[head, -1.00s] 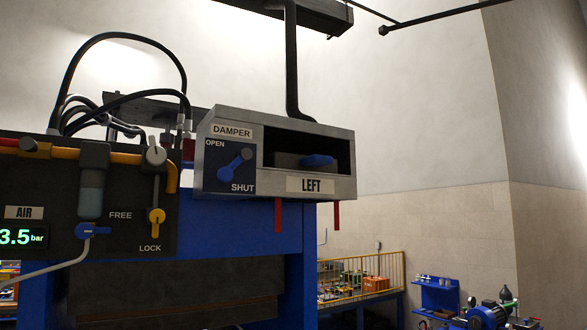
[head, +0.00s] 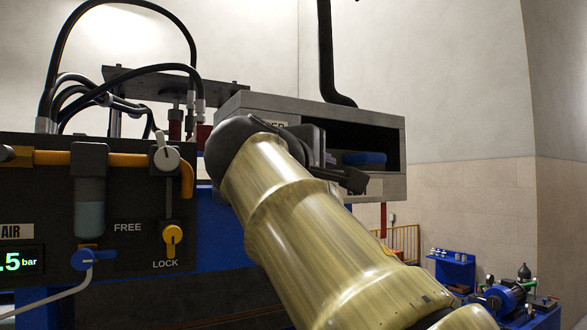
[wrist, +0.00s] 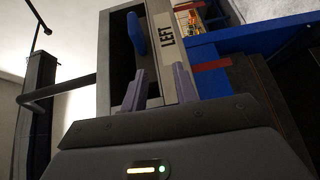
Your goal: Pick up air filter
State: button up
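A grey damper box (head: 300,106) with an open front slot is mounted beside the panel. Inside the slot sits a dark piece with a blue grip (head: 364,158); this may be the air filter, but I cannot tell for sure. The blue grip also shows in the wrist view (wrist: 137,34), beyond my fingers and to the left of the "LEFT" label. My gripper (wrist: 160,78) is open, its two fingers apart and empty, just in front of the box. In the head view my arm hides the damper lever and most of the label.
At the left stands a dark panel with a clear-bowled air-line unit (head: 89,205), a yellow lock lever (head: 172,236) and a pressure display (head: 15,263). Hoses (head: 120,70) arch above it. A red strip (wrist: 208,66) hangs under the box, close to my right finger.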

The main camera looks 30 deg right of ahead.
jog(key=r, duration=0.1)
jog(key=s+r, duration=0.1)
jog(key=s+r+h, duration=0.1)
jog(key=shift+d+r+m, duration=0.1)
jog(key=shift+d+m, duration=0.15)
jog(key=shift+m, duration=0.05)
jog(key=shift+s, duration=0.1)
